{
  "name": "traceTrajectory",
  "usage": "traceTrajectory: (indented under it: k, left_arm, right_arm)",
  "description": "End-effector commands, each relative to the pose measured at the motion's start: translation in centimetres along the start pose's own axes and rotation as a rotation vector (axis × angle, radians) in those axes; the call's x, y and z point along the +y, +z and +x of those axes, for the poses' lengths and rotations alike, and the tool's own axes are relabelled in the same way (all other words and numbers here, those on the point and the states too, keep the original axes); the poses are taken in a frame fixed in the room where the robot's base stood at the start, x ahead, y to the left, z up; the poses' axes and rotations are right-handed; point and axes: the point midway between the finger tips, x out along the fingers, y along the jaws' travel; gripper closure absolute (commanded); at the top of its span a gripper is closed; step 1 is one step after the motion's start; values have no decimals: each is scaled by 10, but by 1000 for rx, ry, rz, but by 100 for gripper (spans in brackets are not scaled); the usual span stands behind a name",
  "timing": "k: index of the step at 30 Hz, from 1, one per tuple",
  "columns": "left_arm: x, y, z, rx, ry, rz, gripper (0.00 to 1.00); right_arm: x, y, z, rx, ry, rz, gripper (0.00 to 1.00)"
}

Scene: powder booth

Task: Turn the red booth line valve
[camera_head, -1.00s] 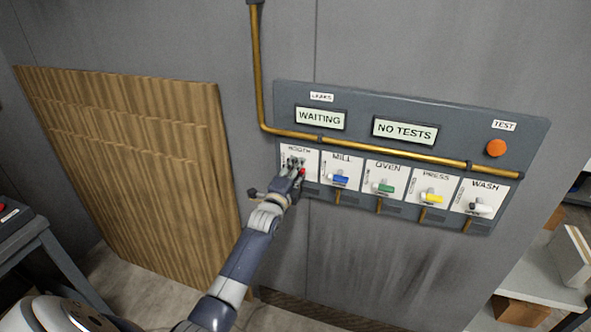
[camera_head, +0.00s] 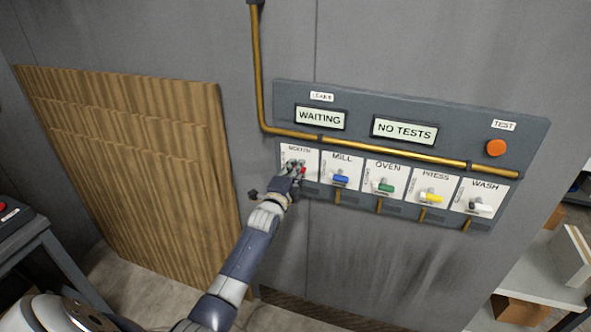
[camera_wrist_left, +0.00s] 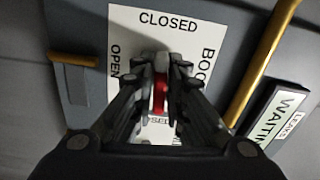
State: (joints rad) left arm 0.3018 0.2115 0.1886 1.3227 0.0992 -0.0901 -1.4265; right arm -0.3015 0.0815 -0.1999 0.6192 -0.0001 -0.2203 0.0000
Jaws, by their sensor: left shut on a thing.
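The red booth valve handle (camera_wrist_left: 160,92) sits on the white BOOTH plate (camera_wrist_left: 125,60), which has CLOSED and OPEN lettering in the left wrist view. My left gripper (camera_wrist_left: 160,88) is shut on the red handle, a finger on each side of it. The handle points along the line toward CLOSED or away from it; its exact angle is partly hidden by the fingers. My right gripper is not in view.
The grey panel (camera_head: 460,134) also carries blue, green, yellow and white valves to the right. Its displays read WAITING (camera_head: 319,118) and NO TESTS (camera_head: 404,130). An orange TEST button (camera_head: 496,148) is at upper right. A brass pipe (camera_head: 258,80) runs above the valves.

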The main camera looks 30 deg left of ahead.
Motion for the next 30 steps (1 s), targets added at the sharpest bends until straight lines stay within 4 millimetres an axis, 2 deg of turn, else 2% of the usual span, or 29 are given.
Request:
traceTrajectory:
  k: [30]
  left_arm:
    - [1, 0, 0, -1, 2, -931, 100]
  right_arm:
    - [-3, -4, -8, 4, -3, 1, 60]
